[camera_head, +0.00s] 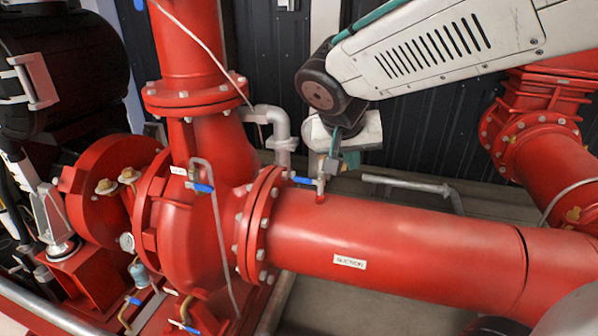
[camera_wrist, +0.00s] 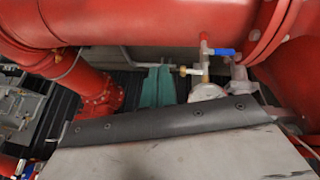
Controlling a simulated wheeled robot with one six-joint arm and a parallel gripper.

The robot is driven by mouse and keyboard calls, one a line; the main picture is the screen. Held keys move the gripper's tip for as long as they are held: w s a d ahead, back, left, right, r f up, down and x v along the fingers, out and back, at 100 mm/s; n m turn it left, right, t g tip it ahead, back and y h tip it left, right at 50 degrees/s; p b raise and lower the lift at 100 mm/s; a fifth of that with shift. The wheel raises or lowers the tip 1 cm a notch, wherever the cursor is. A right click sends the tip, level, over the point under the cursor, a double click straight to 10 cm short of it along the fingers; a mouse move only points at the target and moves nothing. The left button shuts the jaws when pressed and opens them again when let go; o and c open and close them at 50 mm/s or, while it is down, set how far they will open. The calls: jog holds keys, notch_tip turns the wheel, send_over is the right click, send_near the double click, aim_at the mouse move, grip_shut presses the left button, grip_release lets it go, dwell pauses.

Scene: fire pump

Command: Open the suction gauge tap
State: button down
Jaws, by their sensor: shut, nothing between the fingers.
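The suction gauge tap is a small valve with a blue lever (camera_head: 305,180) on a short stub on top of the red suction pipe (camera_head: 390,235). The lever lies roughly level, across the upright stub, and points left in the head view. In the wrist view the blue lever (camera_wrist: 225,52) points right from the stub. My gripper (camera_head: 343,163) is shut and empty, just behind and above the tap, on the side away from the lever. Its teal fingers also show in the wrist view (camera_wrist: 160,72), left of the tap and apart from the lever. The gauge is partly hidden behind my wrist.
Another blue lever (camera_head: 202,187) sits on the red pump casing to the left. A large flange (camera_head: 258,225) stands close beside the tap's lever. A grey pipe (camera_head: 280,125) rises behind, before a dark ribbed wall (camera_head: 275,55). A grey rail (camera_head: 405,183) runs right of the tap.

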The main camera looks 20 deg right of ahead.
jog(key=w+a+f+m+t, duration=0.1)
jog(key=w+a, duration=0.3)
jog(key=w, duration=0.3)
jog(key=w+a+f+m+t, duration=0.1)
jog(key=w+a+t, duration=0.1)
jog(key=w+a, duration=0.2)
jog(key=w, duration=0.2)
jog(key=shift+w+a+f, duration=0.2)
jog(key=shift+w+a, duration=0.05)
jog(key=shift+w, duration=0.15)
jog(key=shift+f+h, duration=0.1)
jog(key=shift+h, duration=0.2)
send_over(307, 181)
jog(key=a, duration=0.2)
notch_tip(307, 181, down, 8)
jog(key=r, duration=0.1)
jog(key=shift+a+f, duration=0.2)
jog(key=shift+f, duration=1.75)
jog(key=shift+w+a, duration=0.1)
jog(key=shift+a, duration=0.05)
